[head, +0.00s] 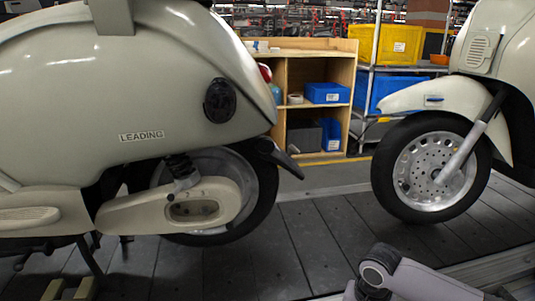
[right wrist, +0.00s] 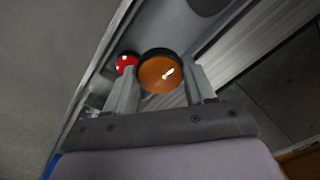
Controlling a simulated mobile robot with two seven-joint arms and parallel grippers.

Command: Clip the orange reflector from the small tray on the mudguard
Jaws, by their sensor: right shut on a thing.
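The round orange reflector (right wrist: 158,74) with a dark rim shows in the right wrist view between the two fingers of my right gripper (right wrist: 160,84). The gripper is shut on it. In the head view my right arm comes in at the bottom right, and the gripper and reflector cannot be made out there. A cream front mudguard (head: 432,97) covers the wheel of the right scooter. A dark rear mudguard (head: 277,155) sticks out behind the left scooter. The small tray cannot be made out for certain. My left gripper is in neither view.
A red round thing (right wrist: 127,63) is close to the left finger. The left scooter (head: 130,95) and right scooter (head: 492,50) stand on the dark slat conveyor (head: 320,220), with clear slats between them. A wooden shelf (head: 345,80) stands behind.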

